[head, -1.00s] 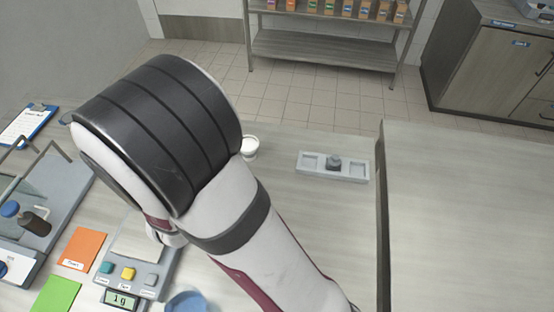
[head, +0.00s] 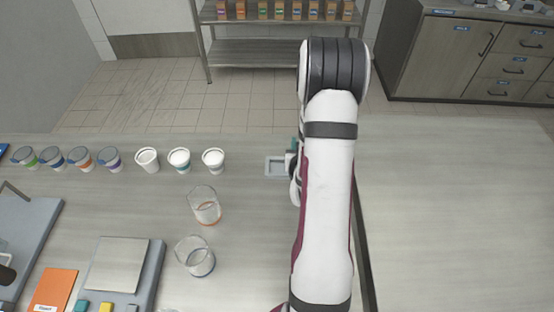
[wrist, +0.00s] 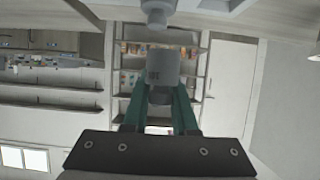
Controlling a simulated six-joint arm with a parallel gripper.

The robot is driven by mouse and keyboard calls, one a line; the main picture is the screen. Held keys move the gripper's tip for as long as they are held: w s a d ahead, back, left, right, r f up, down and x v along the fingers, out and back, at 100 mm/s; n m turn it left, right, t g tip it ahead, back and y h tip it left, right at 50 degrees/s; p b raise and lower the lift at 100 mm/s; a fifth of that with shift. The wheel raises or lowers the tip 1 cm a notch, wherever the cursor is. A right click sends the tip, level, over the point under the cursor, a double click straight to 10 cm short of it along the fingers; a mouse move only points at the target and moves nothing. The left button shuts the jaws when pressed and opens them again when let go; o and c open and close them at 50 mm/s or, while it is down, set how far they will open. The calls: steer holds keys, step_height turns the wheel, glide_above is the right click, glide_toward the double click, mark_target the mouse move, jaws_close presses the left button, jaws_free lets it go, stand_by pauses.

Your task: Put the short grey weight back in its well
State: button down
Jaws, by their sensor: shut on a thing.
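In the wrist view my gripper (wrist: 160,100) has its teal fingers shut on the knob of a short grey weight (wrist: 162,65), a smooth cylinder with a small mark on its side. The weight hangs clear of the tray (wrist: 225,8), which shows along the top edge of this upside-down view. A second grey weight (wrist: 157,13) stands in the tray, close to the held one. In the head view the tray (head: 268,175) shows only its left end, with an empty square well. My arm hides the rest of it and the held weight.
Two clear beakers (head: 205,207) (head: 196,258) stand nearer, beside a scale (head: 118,263). The counter (head: 450,200) right of my arm is clear.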

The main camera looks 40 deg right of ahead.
glide_above(277, 158)
steer(key=f, duration=0.3)
steer(key=shift+s+f, duration=0.2)
steer(key=shift+f, duration=0.15)
steer(key=f, duration=0.4)
steer(key=shift+w+f, duration=0.1)
steer(key=shift+w, duration=0.1)
steer(key=shift+f, duration=0.15)
